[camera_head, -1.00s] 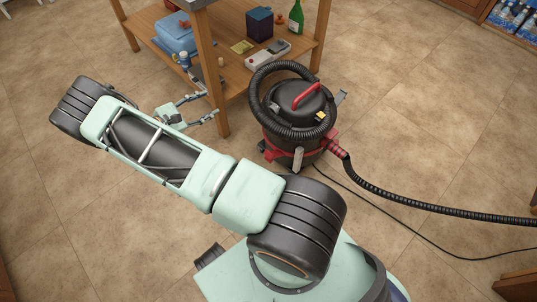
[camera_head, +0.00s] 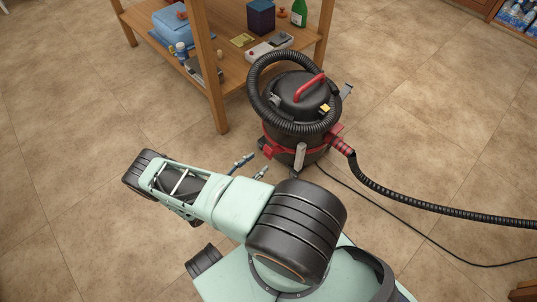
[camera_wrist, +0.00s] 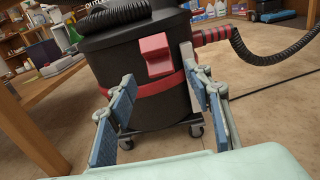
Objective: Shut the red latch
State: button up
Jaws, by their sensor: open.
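A black vacuum cleaner (camera_head: 300,105) stands on the floor right of my gripper in the head view, and fills the middle of the wrist view (camera_wrist: 105,60). A red latch (camera_wrist: 155,54) juts from its drum above the red band, in the upper middle of the wrist view. My gripper (camera_wrist: 166,92) is open and empty. Its two blue-padded fingers are spread below and either side of the latch, apart from it. In the head view my gripper (camera_head: 251,166) is low beside the drum's left side.
A wooden table (camera_head: 217,100) with a laden lower shelf stands behind and left of the vacuum. A black hose (camera_head: 400,207) runs right from a red connector, with a thin cable (camera_head: 400,228) on the floor. The floor at left is clear.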

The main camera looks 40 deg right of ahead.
aim_at(268, 154)
jog(key=d, duration=0.7)
jog(key=shift+w+b, duration=0.4)
grip_shut()
